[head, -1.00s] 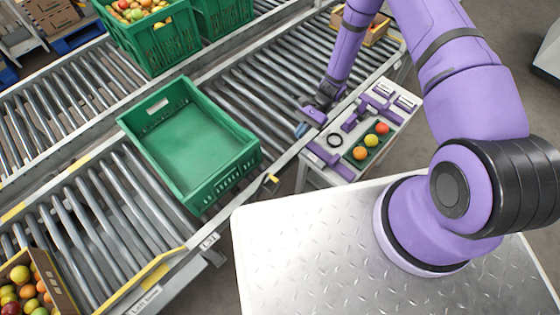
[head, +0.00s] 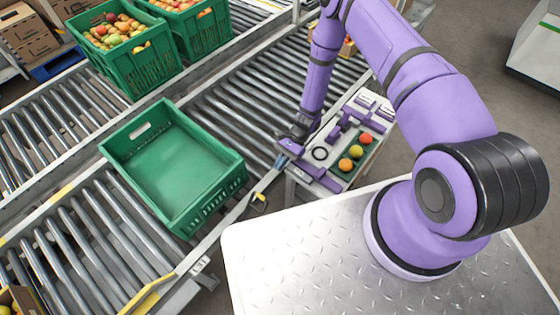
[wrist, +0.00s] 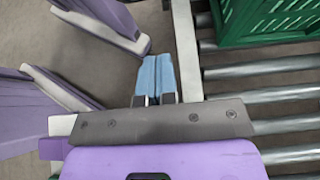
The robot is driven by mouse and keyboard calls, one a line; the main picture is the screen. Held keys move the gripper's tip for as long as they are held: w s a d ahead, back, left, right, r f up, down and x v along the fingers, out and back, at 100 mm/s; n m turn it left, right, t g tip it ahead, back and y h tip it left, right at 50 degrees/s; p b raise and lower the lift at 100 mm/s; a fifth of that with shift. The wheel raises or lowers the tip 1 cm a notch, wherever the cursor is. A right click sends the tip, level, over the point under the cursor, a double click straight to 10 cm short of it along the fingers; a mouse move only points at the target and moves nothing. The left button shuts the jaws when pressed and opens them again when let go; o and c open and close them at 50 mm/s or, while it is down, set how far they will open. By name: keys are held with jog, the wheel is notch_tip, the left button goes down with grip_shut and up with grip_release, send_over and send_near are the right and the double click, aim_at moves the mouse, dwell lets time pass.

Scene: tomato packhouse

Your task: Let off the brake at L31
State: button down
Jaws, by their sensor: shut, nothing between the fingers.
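My gripper (head: 281,160) points down beside the near edge of the conveyor, to the right of the green crate. Its blue fingertips (wrist: 158,78) are together with nothing between them, as the wrist view shows. A white label (head: 200,265), too small to read now, is on the conveyor's near side; it reads as L31 in the earlier head frame. A small black and yellow part (head: 259,199) sticks out from the rail, between label and gripper. I cannot tell which part is the brake. My gripper touches neither part.
An empty green crate (head: 107,150) sits on the near conveyor. Fruit-filled green crates (head: 150,68) stand behind it. A small cart (head: 300,188) right of my gripper holds purple parts, a black ring and several fruits. My metal deck is in front.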

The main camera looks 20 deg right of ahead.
jog(key=s+a+f, duration=0.2)
jog(key=s+a, duration=0.3)
jog(key=a, duration=0.2)
jog(key=shift+a+f, duration=0.15)
jog(key=shift+a, duration=0.2)
jog(key=shift+s, duration=0.1)
jog(key=shift+s+a+r+h, duration=0.2)
jog(key=shift+a+r+h, duration=0.1)
jog(key=shift+r, duration=0.05)
